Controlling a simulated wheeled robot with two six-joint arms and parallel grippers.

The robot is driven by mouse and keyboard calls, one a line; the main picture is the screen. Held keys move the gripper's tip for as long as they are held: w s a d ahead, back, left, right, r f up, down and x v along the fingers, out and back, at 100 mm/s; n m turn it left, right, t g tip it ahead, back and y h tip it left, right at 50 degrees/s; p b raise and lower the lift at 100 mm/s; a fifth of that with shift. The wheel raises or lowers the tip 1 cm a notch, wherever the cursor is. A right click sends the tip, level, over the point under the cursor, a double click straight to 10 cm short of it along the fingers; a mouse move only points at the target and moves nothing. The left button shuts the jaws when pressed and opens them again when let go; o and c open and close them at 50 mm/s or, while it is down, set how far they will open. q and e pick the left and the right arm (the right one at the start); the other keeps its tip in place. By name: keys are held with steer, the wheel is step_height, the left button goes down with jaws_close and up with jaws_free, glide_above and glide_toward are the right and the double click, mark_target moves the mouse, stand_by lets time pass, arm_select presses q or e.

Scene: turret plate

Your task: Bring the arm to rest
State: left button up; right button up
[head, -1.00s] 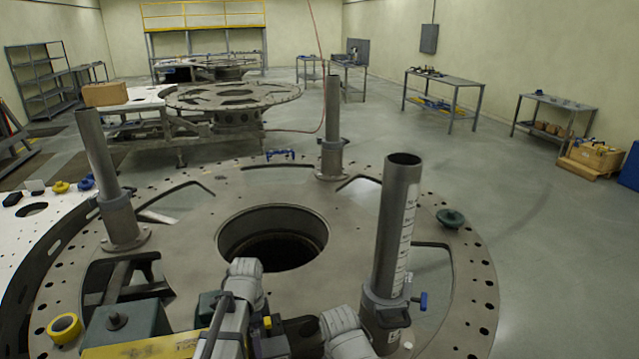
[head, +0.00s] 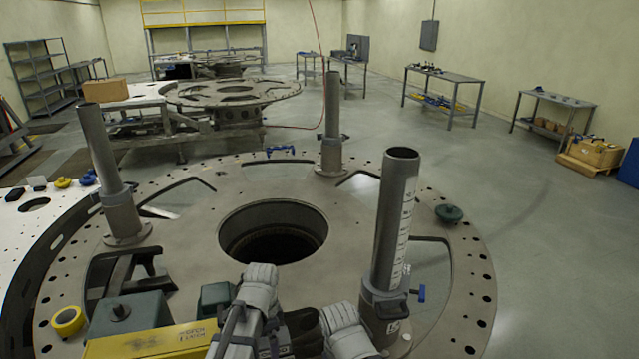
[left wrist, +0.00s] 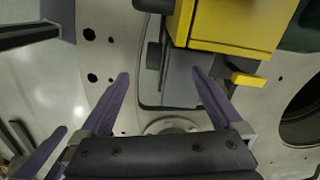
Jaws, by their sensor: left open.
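My left gripper (left wrist: 161,80) shows in the left wrist view with its two purple fingers spread apart and nothing between the tips. Below and beyond them are the grey plate and a yellow box (left wrist: 228,25) with a yellow tab. In the head view, my grey, wrapped arm links come in at the bottom centre, in front of the large round turret plate (head: 190,240) with its central hole. The left gripper's fingers are hidden there. My right gripper is not recognisable in either view.
Upright grey tubes stand on the plate, one at the right (head: 392,215), one at the left (head: 103,165), one at the back (head: 332,110). A yellow tape roll (head: 68,320) and a yellow box (head: 150,345) lie at lower left.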

arm_select(q)
steer(key=s+d+n, duration=0.7)
steer(key=s+n, duration=0.1)
steer(key=s, duration=0.4)
step_height(320, 180, down, 9)
steer(key=b, duration=0.9)
steer(key=shift+w+y, duration=0.4)
steer(key=shift+f, duration=0.1)
